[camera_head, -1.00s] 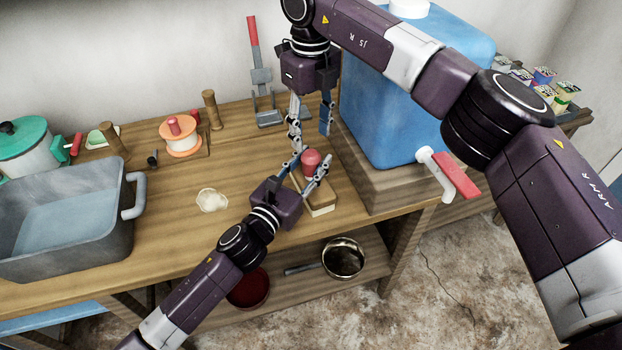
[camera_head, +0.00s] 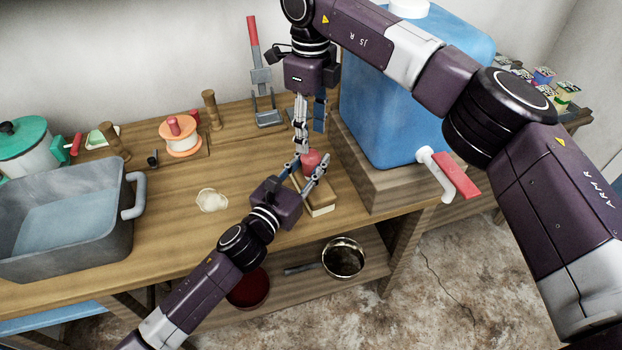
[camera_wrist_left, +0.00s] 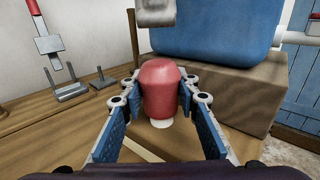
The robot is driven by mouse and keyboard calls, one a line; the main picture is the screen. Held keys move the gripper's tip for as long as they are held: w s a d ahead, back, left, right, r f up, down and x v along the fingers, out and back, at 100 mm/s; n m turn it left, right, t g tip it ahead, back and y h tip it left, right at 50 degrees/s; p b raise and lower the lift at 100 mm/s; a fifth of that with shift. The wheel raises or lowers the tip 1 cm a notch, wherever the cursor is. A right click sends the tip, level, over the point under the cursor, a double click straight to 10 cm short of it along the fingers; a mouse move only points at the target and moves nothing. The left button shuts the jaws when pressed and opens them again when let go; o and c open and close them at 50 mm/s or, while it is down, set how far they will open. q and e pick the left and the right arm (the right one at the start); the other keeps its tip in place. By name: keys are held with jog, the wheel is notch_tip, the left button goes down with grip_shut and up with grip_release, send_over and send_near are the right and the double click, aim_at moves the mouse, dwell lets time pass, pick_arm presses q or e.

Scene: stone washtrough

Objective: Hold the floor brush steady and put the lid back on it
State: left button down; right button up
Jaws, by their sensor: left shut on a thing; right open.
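The floor brush (camera_head: 319,208) shows as a wooden block with a pale lower edge on the table top, partly hidden by my left gripper. A rounded red piece (camera_head: 311,160) stands over it; I cannot tell whether this is the lid or part of the brush. My left gripper (camera_head: 311,168) is shut on the red piece. In the left wrist view the red piece (camera_wrist_left: 160,88) is upright between the blue finger pads, with a pale round part below it. My right gripper (camera_head: 309,140) points down just above the red piece, open and empty. No separate lid is clearly visible.
A blue water tank (camera_head: 385,100) with a red-handled tap stands on a wooden block close to the right. A grey basin (camera_head: 65,225) is at left. A cream patch (camera_head: 212,200), an orange spool (camera_head: 180,138) and a red-handled tool (camera_head: 262,85) are on the table.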

aim_at(311, 153)
dwell(0.3)
jog(key=shift+f, duration=4)
jog(key=c, duration=1.2)
jog(key=o, duration=1.3)
jog(key=shift+r, duration=2.3)
jog(key=shift+c, duration=0.5)
